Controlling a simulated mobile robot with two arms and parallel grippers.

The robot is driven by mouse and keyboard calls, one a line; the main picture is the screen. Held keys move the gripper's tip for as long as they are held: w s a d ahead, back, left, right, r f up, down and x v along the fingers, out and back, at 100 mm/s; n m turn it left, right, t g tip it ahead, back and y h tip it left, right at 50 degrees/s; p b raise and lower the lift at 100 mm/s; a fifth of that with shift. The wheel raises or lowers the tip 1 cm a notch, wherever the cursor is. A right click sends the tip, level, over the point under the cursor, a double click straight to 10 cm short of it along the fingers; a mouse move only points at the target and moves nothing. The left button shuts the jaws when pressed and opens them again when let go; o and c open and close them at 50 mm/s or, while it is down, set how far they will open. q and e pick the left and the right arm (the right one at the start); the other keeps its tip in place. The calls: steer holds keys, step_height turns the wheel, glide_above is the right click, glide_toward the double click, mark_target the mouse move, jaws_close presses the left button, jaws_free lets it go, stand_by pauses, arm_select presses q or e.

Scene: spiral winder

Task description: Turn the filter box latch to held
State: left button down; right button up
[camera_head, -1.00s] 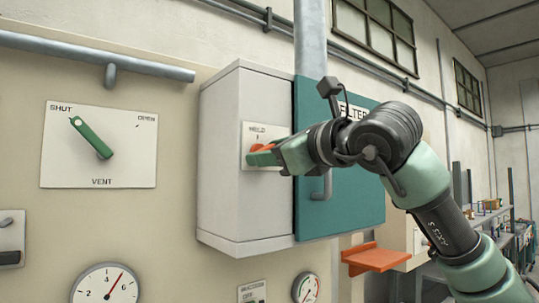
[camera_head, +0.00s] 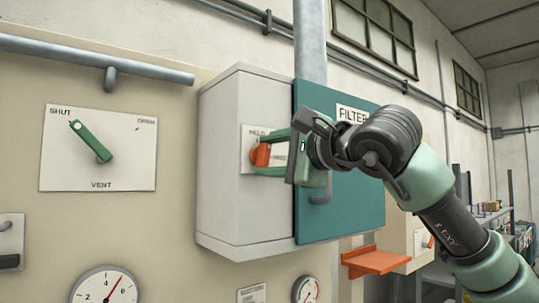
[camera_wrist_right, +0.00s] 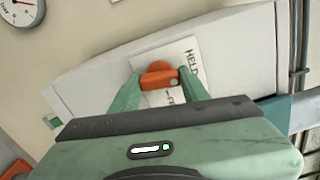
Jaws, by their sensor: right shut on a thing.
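The filter box (camera_head: 240,150) is a pale grey cabinet on the wall with a teal door (camera_head: 345,215) on its right. On its grey side is a white plate (camera_head: 249,137) marked HELD, with an orange latch (camera_head: 261,155). My right gripper (camera_head: 265,154) is shut on the latch, one green finger above it and one below in the head view. The wrist view shows the orange latch (camera_wrist_right: 160,78) between the two fingers, beside the word HELD. A second marking on the plate is partly hidden by a finger. My left gripper is not in view.
A vent plate (camera_head: 60,165) with a green lever (camera_head: 90,142) is at left, the lever tip towards SHUT. A gauge (camera_head: 104,288) is below. A grey pipe (camera_head: 310,40) rises behind the box. An orange shelf (camera_head: 375,260) juts out below the door.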

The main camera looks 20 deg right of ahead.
steer(key=shift+n, duration=1.1)
steer(key=shift+f, duration=0.1)
steer(key=o, duration=1.4)
steer(key=shift+c, duration=0.2)
steer(key=shift+s, duration=0.1)
steer(key=b+v, duration=0.3)
steer(key=v, duration=0.4)
steer(key=shift+s, duration=0.4)
